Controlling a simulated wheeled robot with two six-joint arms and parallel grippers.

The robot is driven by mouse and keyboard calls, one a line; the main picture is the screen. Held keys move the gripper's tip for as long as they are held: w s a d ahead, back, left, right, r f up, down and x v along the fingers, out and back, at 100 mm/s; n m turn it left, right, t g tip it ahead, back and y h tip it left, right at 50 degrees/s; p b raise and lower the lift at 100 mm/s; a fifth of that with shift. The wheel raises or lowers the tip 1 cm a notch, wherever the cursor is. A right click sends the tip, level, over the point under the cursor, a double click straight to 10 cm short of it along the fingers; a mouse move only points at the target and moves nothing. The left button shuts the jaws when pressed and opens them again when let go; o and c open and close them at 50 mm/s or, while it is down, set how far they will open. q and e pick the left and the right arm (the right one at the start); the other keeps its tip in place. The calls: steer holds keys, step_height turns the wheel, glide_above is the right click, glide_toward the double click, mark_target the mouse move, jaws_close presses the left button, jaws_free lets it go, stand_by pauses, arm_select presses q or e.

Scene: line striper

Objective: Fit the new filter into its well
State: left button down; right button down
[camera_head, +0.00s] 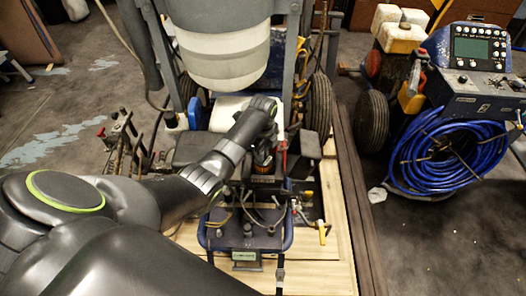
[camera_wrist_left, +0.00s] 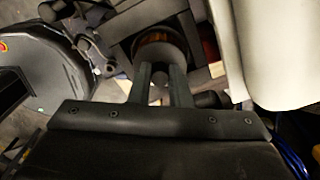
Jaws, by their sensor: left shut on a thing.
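My left gripper (camera_head: 263,140) reaches in from the left over the middle of the line striper and points down. In the left wrist view its two fingers (camera_wrist_left: 160,82) are nearly together, closed on a small dark part. Just beyond the fingertips is a round dark rim with orange-brown inside (camera_wrist_left: 165,42). An orange and dark cylinder, seemingly the filter (camera_head: 263,157), shows under the gripper in the head view. I cannot tell how deep it sits, and the well is hidden by the gripper and the filter. My right gripper is in neither view.
A large white tank (camera_head: 222,55) in a grey frame stands close behind the gripper. A blue-edged panel with hoses (camera_head: 245,235) lies in front. A blue hose coil (camera_head: 440,155) and control box (camera_head: 480,60) stand at the right. Wooden boards (camera_head: 325,270) lie underneath.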

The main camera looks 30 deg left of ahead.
arm_select(q)
steer(key=shift+f, duration=0.35)
steer(key=c, duration=0.9)
jaws_free()
steer(key=shift+c, duration=0.2)
step_height(320, 180, up, 7)
steer(key=p, duration=0.8)
steer(key=shift+r, duration=0.1)
